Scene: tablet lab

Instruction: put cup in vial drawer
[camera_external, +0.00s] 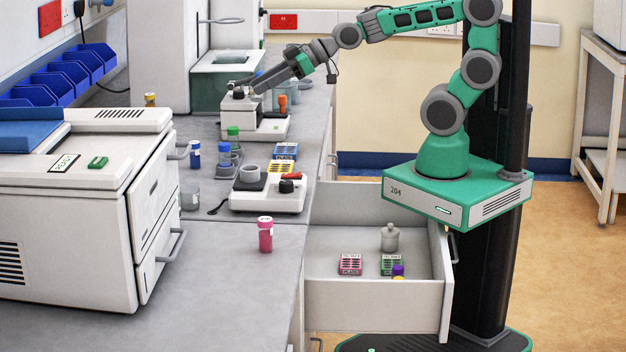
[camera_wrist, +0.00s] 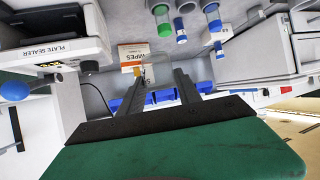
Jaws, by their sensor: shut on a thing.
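My gripper (camera_external: 241,88) is at the far end of the bench, over a white bench device. It is shut on a small grey thing, mostly hidden by the fingers; I cannot tell for sure that it is the cup. In the wrist view, my gripper (camera_wrist: 160,82) shows its two dark fingers apart, with the held thing unclear between them. The drawer (camera_external: 345,293) at the bench front is pulled open. It holds a pink rack (camera_external: 350,264), a green rack (camera_external: 391,264) and a grey lidded pot (camera_external: 390,238).
A purple-capped vial (camera_external: 398,271) is in the drawer, whose left part is bare. A pink vial (camera_external: 265,235) stands near the bench edge. Blue-capped vials (camera_external: 195,154), a clear beaker (camera_external: 190,198) and a yellow-and-blue rack (camera_external: 285,151) crowd the bench.

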